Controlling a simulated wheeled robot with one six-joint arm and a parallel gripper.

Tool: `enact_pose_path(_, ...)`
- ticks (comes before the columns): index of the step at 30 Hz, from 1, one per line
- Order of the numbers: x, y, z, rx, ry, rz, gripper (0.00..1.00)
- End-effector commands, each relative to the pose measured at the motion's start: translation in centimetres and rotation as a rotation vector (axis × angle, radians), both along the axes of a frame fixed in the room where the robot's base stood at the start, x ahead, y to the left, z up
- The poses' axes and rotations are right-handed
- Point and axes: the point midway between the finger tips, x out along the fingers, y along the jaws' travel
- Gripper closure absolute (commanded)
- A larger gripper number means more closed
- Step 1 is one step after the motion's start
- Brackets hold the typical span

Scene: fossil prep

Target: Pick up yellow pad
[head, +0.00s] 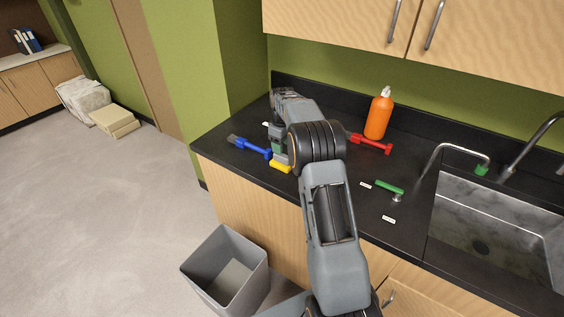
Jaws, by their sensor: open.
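The yellow pad (281,167) lies on the black counter (232,157) near its front edge. My arm covers part of the area around it. A grey-green piece (279,155) shows just behind the pad, and I cannot tell whether the two touch. The end of my arm reaches over the counter just behind and above the pad. My gripper's fingertips are hidden behind my own arm, so I cannot see how far they are from the pad.
A blue-handled brush (252,147) lies left of the pad. A red tool (371,143), an orange bottle (379,114) and a green tool (389,187) are to the right, before the sink (497,225). A grey bin (226,268) stands on the floor below.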

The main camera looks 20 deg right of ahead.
Motion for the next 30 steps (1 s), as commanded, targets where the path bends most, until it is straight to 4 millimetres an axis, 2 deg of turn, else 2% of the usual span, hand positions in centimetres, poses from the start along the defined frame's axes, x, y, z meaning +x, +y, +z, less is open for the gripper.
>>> enact_pose_path(6,-0.1,0.0,-1.0,0.0,0.001,0.0,0.43)
enact_pose_path(15,-0.2,0.2,-4.8,0.001,0.003,0.0,0.43)
enact_pose_path(18,-0.2,0.2,-5.5,0.0,0.0,0.0,0.43)
enact_pose_path(26,-0.2,0.2,-5.8,0.0,0.0,0.0,0.43)
enact_pose_path(30,-0.2,0.2,-5.8,0.0,0.0,0.0,0.54)
